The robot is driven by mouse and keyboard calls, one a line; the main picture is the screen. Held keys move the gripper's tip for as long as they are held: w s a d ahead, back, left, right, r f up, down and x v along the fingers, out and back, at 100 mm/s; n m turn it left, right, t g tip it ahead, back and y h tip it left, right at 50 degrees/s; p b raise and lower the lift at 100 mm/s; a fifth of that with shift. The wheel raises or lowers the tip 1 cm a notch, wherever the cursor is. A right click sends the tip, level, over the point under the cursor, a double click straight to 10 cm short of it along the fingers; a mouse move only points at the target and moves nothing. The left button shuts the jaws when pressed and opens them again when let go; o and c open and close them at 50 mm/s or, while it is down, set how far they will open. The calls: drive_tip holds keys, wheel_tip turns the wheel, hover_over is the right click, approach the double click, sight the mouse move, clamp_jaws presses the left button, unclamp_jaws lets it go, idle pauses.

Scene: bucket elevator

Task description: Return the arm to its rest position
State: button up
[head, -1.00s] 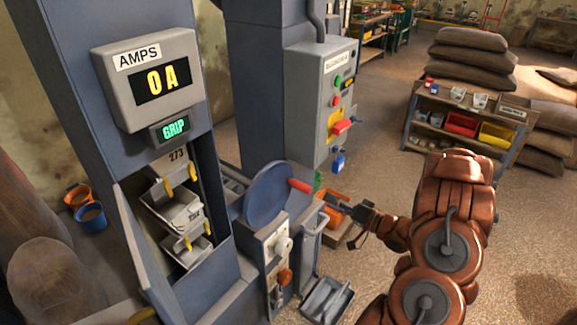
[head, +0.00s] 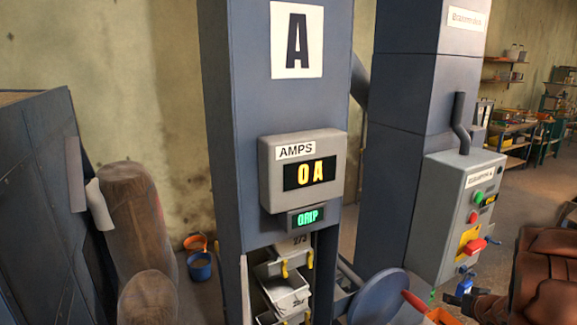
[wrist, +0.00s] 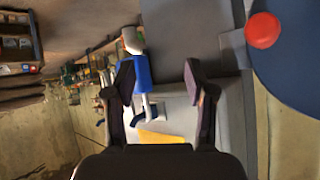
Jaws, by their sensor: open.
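My brown arm (head: 545,275) shows at the lower right edge of the head view, partly cut off. The red handle knob (wrist: 262,30) on the blue disc (wrist: 295,65) is to the right, clear of the fingers. In the head view the red handle (head: 414,301) is left of my arm.
The elevator column (head: 285,100) carries an AMPS display (head: 309,174) reading 0 A and a green GRIP display (head: 308,217). Buckets (head: 285,292) show below. A grey control box (head: 455,220) stands close left of my arm. Sacks (head: 133,215) and pails (head: 201,266) are left.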

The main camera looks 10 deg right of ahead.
drive_tip(key=s+a+r+g+h, duration=0.3)
drive_tip(key=s+a+r+g, duration=0.2)
drive_tip(key=s+a+r, duration=0.3)
drive_tip(key=s+a+r+n+g+y, duration=0.1)
drive_tip(key=s+a+n+g+y, duration=0.1)
drive_tip(key=s+a, duration=1.1)
drive_tip(key=s+a+r+n+g+y, duration=0.1)
drive_tip(key=s+a+g, duration=0.4)
drive_tip(key=s+a, duration=0.9)
drive_tip(key=shift+s+a+r+n+y, duration=0.25)
drive_tip(key=shift+r+n+y, duration=0.2)
drive_tip(key=shift+y, duration=0.55)
drive_tip(key=shift+d, duration=0.1)
